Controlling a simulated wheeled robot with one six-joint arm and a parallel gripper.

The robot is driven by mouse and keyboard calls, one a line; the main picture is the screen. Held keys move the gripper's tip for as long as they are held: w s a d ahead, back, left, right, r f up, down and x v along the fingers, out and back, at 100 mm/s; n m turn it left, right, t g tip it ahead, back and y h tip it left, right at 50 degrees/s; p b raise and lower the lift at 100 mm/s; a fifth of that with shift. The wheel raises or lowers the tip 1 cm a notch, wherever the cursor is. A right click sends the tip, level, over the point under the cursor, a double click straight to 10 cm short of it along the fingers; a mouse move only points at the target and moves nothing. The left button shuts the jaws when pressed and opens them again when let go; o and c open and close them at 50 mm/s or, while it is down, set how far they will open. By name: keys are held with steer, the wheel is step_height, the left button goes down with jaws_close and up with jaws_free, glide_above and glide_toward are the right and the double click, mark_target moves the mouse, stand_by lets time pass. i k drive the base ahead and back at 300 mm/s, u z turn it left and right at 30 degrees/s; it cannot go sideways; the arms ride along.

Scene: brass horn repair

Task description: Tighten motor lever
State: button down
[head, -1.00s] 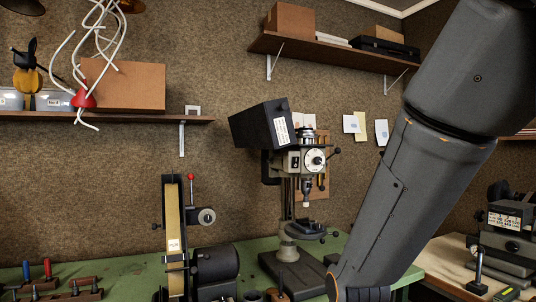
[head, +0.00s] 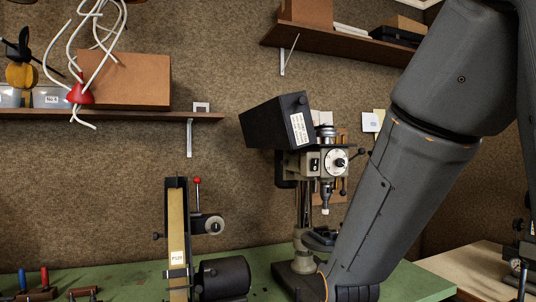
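A drill press (head: 325,165) stands on the green bench, with a black belt housing (head: 278,122) on top and a pale dial (head: 337,161) on its head. A short lever with a dark knob (head: 361,153) sticks out at the right of the head. A belt sander (head: 177,235) stands to its left, with an upright red-knobbed lever (head: 197,182) beside its belt. I cannot tell which of these is the motor lever. My arm crosses the right side and hides part of the press base. My gripper is outside the picture, below the bottom edge.
A dark motor drum (head: 224,278) sits beside the sander. Red- and blue-handled tools (head: 34,284) lie at the bench's left. A shelf (head: 110,115) with a cardboard box (head: 128,80) and another shelf (head: 335,47) hang on the wall. A pale table (head: 478,268) stands at right.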

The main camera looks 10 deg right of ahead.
mark_target(290, 152)
steer(key=u, duration=0.3)
steer(key=i, duration=1.5)
steer(key=z, duration=0.3)
